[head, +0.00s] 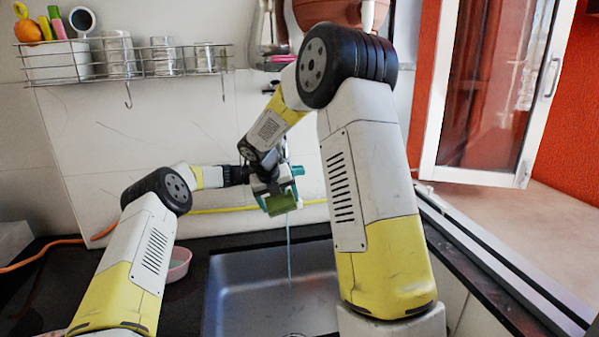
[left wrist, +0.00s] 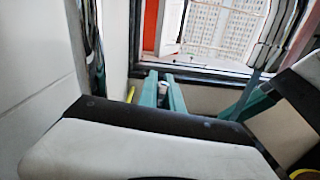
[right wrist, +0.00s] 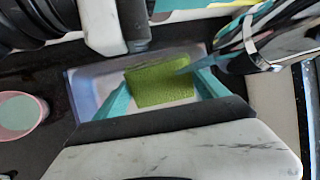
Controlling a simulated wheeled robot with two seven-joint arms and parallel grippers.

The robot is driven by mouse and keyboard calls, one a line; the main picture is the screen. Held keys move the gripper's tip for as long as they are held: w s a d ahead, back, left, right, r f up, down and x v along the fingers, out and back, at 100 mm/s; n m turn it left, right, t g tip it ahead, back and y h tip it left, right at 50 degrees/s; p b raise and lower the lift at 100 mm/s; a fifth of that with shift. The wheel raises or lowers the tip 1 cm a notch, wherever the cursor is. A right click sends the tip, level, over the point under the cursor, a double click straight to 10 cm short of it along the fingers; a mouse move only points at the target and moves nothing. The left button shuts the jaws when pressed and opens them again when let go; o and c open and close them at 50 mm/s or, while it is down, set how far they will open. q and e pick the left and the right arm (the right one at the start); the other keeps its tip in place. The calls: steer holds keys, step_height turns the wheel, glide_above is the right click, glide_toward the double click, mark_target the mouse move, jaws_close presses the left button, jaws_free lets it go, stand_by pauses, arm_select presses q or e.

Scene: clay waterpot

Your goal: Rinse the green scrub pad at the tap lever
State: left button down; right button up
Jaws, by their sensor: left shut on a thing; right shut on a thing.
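The green scrub pad (head: 283,204) hangs over the sink in the head view, and it shows large in the right wrist view (right wrist: 160,80). My right gripper (head: 281,196) points down and is shut on the pad, with a teal finger at each side. My left gripper (head: 292,172) is just above and points right. In the left wrist view its teal fingers (left wrist: 164,95) are shut on a small pale piece, apparently the tap lever (left wrist: 163,89). A thin stream of water (head: 289,250) runs below the pad into the sink. My arms hide most of the tap.
The steel sink (head: 228,300) is set in a dark counter. A pink bowl (head: 180,260) stands left of it. A clay pot (head: 325,12) is above, partly behind my right arm. A wire rack (head: 140,65) hangs on the wall. An open window (head: 495,95) is at right.

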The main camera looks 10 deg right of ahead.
arm_select(q)
steer(key=shift+w+a, duration=0.1)
steer(key=shift+w, duration=0.05)
stand_by(0.6)
steer(key=shift+a+r+h, duration=0.3)
steer(key=shift+a+h, duration=0.2)
steer(key=shift+h, duration=0.4)
steer(key=shift+a+r+h, duration=0.3)
steer(key=shift+a+h, duration=0.2)
steer(key=shift+h, duration=0.4)
steer(key=c, duration=1.5)
jaws_free()
steer(key=shift+f, duration=0.1)
